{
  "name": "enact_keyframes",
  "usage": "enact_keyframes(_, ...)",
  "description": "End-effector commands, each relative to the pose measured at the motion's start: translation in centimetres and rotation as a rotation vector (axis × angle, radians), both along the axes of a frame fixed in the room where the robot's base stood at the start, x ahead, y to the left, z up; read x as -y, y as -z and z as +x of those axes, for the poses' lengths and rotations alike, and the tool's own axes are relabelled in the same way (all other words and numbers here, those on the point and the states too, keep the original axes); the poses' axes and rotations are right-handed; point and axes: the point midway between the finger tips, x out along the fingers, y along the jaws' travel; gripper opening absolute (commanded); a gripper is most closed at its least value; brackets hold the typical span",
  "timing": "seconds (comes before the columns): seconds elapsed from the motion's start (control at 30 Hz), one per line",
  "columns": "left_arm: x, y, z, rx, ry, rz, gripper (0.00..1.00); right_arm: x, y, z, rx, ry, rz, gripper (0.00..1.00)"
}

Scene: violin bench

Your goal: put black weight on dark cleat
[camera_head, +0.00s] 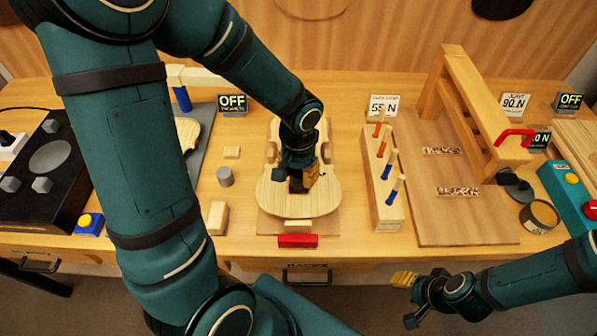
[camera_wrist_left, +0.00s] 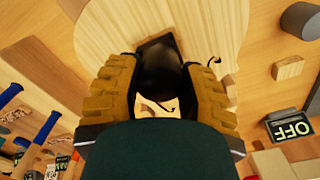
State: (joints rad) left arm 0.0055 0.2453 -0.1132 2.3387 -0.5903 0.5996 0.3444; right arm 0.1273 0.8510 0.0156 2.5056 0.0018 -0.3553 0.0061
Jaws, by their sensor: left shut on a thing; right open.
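My left gripper (camera_head: 303,183) is over the pale violin plate (camera_head: 318,205) at the middle of the bench. In the left wrist view its yellow fingers (camera_wrist_left: 162,68) are shut on the black weight (camera_wrist_left: 158,76), a dark rounded thing. A dark flat piece (camera_wrist_left: 150,46), apparently the dark cleat, shows on the pale wood just beyond the weight. The weight hides most of it, and I cannot tell whether they touch. In the head view the gripper hides the weight and cleat. My right gripper (camera_head: 408,298) is open and empty in front of the bench.
A wooden rack (camera_head: 387,205) with blue and orange handles stands right of the plate. A grey cylinder (camera_head: 225,176) and small wooden blocks (camera_head: 217,218) stand to its left. A red block (camera_head: 298,241) lies in front. A wooden frame (camera_head: 487,110) rises at the right.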

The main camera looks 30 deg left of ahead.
Motion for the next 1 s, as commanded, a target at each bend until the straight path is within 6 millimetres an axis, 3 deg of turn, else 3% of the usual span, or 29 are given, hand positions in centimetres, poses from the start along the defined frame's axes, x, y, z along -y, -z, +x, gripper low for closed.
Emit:
enact_keyframes(0.03, 0.0, 0.2, 0.0, 0.001, 0.0, 0.0, 0.0, 0.0, 0.2, 0.0, -0.001, 0.0, 0.0, 0.47)
enact_keyframes(0.07, 0.0, 0.2, 0.0, 0.0, 0.0, 0.0, 0.46, 0.0, 0.2, -0.1, -0.002, -0.001, 0.0, 0.47)
enact_keyframes(0.13, 0.0, 0.1, 0.0, 0.0, 0.0, 0.0, 0.69, 0.0, 0.2, -0.1, -0.002, -0.001, 0.0, 0.47)
enact_keyframes(0.57, 0.0, -0.6, 0.0, 0.002, 0.0, 0.0, 0.69, 0.0, -0.2, 0.0, 0.001, 0.001, 0.0, 0.47)
enact_keyframes(1.0, 0.0, -9.0, 0.1, 0.004, -0.001, 0.0, 0.69, 0.1, -2.4, 0.7, 0.016, 0.013, -0.004, 0.47)
